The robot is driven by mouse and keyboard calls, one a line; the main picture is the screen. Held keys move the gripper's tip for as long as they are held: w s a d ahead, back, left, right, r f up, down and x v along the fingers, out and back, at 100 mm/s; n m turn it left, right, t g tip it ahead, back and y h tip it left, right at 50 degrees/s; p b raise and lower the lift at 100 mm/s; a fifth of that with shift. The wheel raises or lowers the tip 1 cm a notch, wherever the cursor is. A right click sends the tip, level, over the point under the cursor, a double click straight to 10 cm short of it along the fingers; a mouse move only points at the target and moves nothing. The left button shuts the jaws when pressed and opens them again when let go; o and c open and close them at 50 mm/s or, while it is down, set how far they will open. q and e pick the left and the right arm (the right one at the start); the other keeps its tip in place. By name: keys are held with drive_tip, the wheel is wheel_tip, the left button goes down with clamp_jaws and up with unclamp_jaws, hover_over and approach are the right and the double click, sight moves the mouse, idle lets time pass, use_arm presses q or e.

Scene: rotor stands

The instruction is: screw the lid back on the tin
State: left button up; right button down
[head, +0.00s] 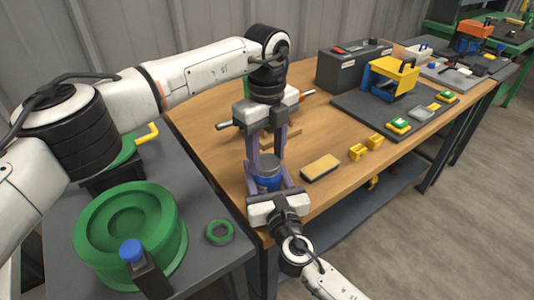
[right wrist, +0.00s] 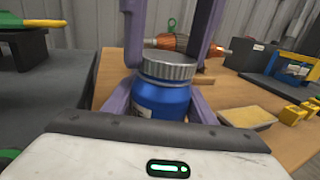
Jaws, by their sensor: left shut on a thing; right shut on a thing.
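The tin (head: 268,184) is a blue jar standing upright at the near left corner of the wooden bench; it also shows in the right wrist view (right wrist: 162,100). Its ridged silver lid (right wrist: 168,66) sits on top of it, roughly level; I cannot tell how far it is threaded. My left gripper (head: 266,160) points down from above, its purple fingers shut on the lid from both sides. My right gripper (head: 268,180) comes from the near side, its fingers shut on the tin's blue body. The fingers partly hide the lid and tin in the head view.
A yellow-topped block (head: 320,168) lies just right of the tin, with yellow brackets (head: 358,152) beyond. An orange rotor (right wrist: 170,42) lies behind the tin. A grey table with a round green stand (head: 130,225) and a green ring (head: 219,232) is at left.

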use_arm(q)
drive_tip(key=m, duration=0.6)
drive_tip(key=shift+m, duration=0.4)
drive_tip(key=m, duration=1.2)
drive_tip(key=shift+m, duration=0.3)
drive_tip(key=m, duration=0.6)
drive_tip(key=o, duration=1.2)
drive_tip(key=shift+o, duration=0.2)
wheel_tip(320, 180, up, 12)
use_arm(e)
drive_tip(key=c, duration=0.7)
unclamp_jaws()
